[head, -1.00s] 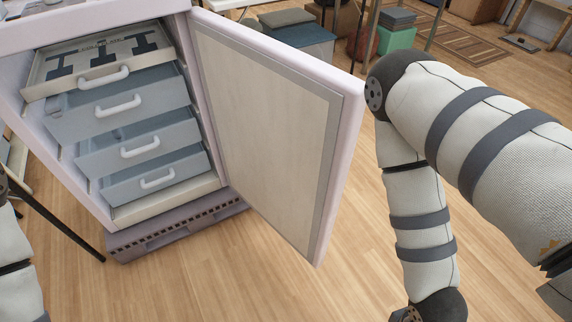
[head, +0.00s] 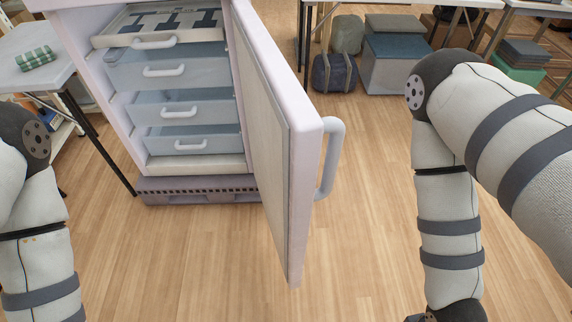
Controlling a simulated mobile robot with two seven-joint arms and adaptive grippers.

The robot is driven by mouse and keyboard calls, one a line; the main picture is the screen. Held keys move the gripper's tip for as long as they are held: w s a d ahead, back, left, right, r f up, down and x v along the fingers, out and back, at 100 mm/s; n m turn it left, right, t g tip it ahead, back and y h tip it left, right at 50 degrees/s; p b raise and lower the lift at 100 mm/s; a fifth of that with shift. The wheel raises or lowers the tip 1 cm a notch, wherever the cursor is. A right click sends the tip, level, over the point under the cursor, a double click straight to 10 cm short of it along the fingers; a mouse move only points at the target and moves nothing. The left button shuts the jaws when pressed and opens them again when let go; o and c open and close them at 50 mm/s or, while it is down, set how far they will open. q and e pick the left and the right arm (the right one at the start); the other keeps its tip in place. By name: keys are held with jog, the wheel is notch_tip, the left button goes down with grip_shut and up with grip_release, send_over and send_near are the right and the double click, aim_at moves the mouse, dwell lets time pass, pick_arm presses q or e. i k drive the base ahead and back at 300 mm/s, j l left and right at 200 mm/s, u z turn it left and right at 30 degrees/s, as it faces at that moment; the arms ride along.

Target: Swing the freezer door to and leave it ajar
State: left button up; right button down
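The freezer (head: 82,62) stands at the upper left with its front open. Its pale door (head: 268,130) is hinged on the right side and stands wide open, swung out toward me and seen nearly edge-on. The door's grey handle (head: 329,160) sticks out to the right from its outer face. My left arm shows at the left edge and my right arm at the right, with floor between the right arm and the door handle. Neither arm's visible part touches the door. Both grippers are out of view.
Several drawers with handles (head: 164,71) fill the freezer, the top one (head: 150,26) slightly out. Storage boxes (head: 397,65) and bags (head: 335,73) lie behind, right. The wooden floor (head: 365,230) right of the door is clear.

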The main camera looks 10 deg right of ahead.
aim_at(285, 130)
jog(key=i+l+u, duration=0.35)
jog(key=l, duration=0.3)
jog(key=i+l+u, duration=0.2)
jog(key=l, duration=0.15)
jog(key=l+u, duration=0.2)
jog(key=l, duration=0.15)
jog(key=k+l+u, duration=0.2)
jog(key=l+u, duration=0.2)
jog(key=l, duration=0.15)
jog(key=k+l+u, duration=0.1)
jog(key=l+u, duration=0.25)
jog(key=k+l+u, duration=0.15)
jog(key=l+u, duration=0.2)
jog(key=l, duration=0.15)
jog(key=k+l+u, duration=0.15)
jog(key=l+u, duration=0.5)
jog(key=l, duration=0.15)
jog(key=l+u, duration=0.3)
jog(key=l, duration=0.2)
jog(key=k+l+u, duration=0.1)
jog(key=l+u, duration=0.2)
jog(key=k+l+u, duration=0.15)
jog(key=l+u, duration=0.15)
jog(key=l, duration=0.25)
